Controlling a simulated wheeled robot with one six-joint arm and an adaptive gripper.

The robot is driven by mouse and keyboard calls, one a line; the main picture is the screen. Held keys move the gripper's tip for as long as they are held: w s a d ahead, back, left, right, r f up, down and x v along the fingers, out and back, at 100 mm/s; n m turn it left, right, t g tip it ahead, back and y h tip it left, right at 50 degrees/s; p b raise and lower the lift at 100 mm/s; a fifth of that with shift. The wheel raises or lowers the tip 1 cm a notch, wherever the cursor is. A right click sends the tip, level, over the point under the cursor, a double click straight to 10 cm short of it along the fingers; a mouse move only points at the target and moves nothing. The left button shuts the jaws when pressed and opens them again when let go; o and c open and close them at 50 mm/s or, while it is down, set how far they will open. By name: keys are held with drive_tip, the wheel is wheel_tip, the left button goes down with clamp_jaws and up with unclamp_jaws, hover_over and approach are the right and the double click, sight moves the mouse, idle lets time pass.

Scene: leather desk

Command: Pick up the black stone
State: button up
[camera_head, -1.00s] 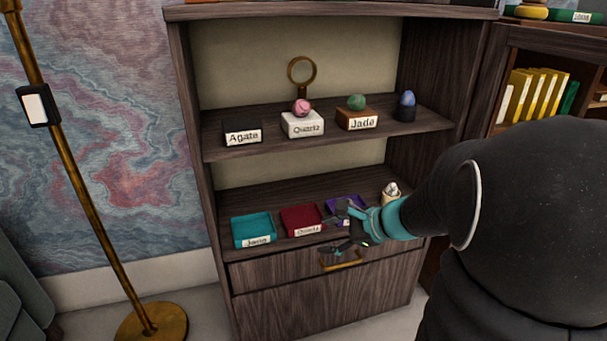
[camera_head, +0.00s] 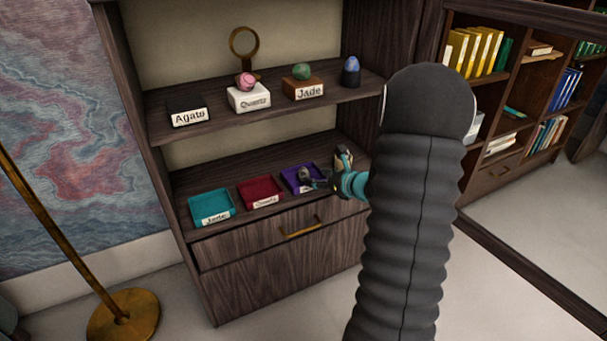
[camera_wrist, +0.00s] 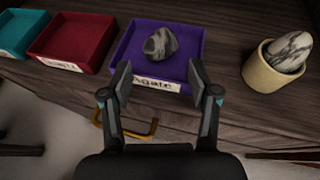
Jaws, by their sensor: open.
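The black stone is a dark, grey-banded stone (camera_wrist: 160,44) lying in the purple tray (camera_wrist: 190,80) labelled Agate, in the wrist view. In the head view the stone (camera_head: 304,173) and the purple tray (camera_head: 291,186) show on the lower shelf, partly covered by my gripper. My gripper (camera_wrist: 159,75) is open and empty. Its two fingertips are at the tray's front edge, one to each side of the stone in the picture, and apart from it. In the head view my gripper (camera_head: 318,182) reaches in from the right.
A beige cup (camera_wrist: 268,76) with a pale veined stone (camera_wrist: 290,52) stands right of the tray. Red (camera_wrist: 75,42) and teal (camera_wrist: 20,32) trays are to the left. A drawer with a brass handle (camera_head: 300,230) is below. The upper shelf (camera_head: 220,126) holds labelled stands.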

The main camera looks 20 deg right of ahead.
sight(309, 175)
drive_tip(key=shift+p+x, duration=0.35)
drive_tip(key=shift+x, duration=2.95)
drive_tip(key=shift+d+r, duration=0.1)
drive_tip(key=shift+c, duration=0.2)
drive_tip(key=c, duration=0.9)
drive_tip(key=shift+c, duration=0.2)
